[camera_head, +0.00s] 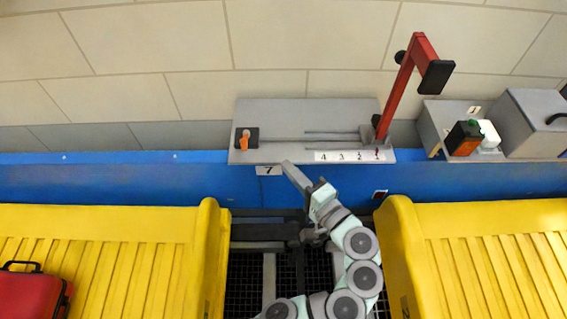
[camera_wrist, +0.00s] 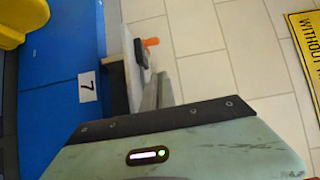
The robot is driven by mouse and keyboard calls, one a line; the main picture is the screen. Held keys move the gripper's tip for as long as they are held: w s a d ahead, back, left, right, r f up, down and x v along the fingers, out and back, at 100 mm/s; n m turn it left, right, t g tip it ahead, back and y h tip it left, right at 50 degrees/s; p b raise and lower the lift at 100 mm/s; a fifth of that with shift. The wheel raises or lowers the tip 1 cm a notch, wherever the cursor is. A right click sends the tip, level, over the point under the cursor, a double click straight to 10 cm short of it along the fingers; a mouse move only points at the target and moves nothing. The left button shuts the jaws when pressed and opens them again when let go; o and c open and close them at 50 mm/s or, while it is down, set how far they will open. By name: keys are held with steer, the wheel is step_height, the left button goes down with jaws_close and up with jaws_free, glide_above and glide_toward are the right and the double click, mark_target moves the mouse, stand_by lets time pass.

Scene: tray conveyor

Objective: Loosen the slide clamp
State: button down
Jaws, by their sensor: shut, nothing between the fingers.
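A grey plate (camera_head: 283,112) on the blue beam carries a slot, a scale marked 4 to 1 and a red upright arm (camera_head: 400,90) with a black end, its foot near the 1. At the plate's left end is a small black block with an orange lever (camera_head: 244,140), likely the slide clamp; the lever also shows in the wrist view (camera_wrist: 151,42). My gripper (camera_head: 288,166) is shut and empty, just in front of the plate's lower edge, right of the lever and apart from it. In the wrist view its fingers (camera_wrist: 158,90) point toward the lever side.
A label 7 (camera_head: 269,170) sits on the blue beam (camera_head: 120,180). Yellow ribbed trays (camera_head: 100,250) (camera_head: 480,245) flank my arm; a red case (camera_head: 35,295) lies on the left one.

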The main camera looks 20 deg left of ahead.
steer(key=p, duration=0.2)
glide_toward(245, 137)
step_height(245, 137, up, 3)
steer(key=w+d, duration=0.1)
steer(key=a, duration=0.1)
steer(key=a+p, duration=0.2)
steer(key=shift+w+a+f, duration=0.15)
steer(key=shift+a+f, duration=0.2)
